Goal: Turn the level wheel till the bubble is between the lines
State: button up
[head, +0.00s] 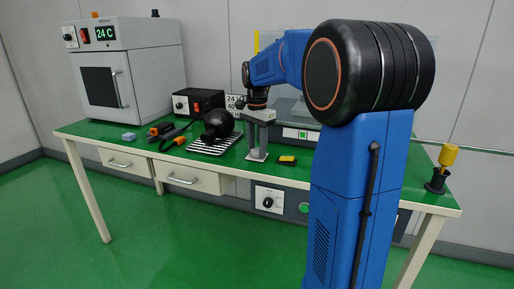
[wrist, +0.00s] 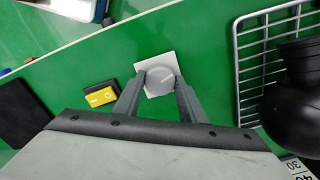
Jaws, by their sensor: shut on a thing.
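A grey round wheel (wrist: 161,79) sits on a pale square plate (wrist: 142,69) on the green bench, near its front edge. My gripper (wrist: 162,76) points down with a finger on each side of the wheel, shut on it. In the head view my gripper (head: 257,146) stands over the same plate. A small yellow and black block (wrist: 100,97) lies beside the plate, left of it in the wrist view; it also shows in the head view (head: 287,159). I cannot make out a bubble or lines in either view.
A wire rack (head: 206,148) with a black round object (head: 217,123) stands close by, left of my gripper in the head view. A grey oven (head: 128,63) stands at the far left. A yellow-handled tool (head: 447,158) stands at the right end.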

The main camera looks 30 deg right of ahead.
aim_at(257, 150)
jog(key=shift+m, duration=0.3)
dwell(0.4)
jog(key=o, duration=1.1)
jog(key=shift+c, duration=0.2)
jog(key=shift+r, duration=0.1)
notch_tip(257, 150, up, 17)
jog(key=shift+r, duration=0.15)
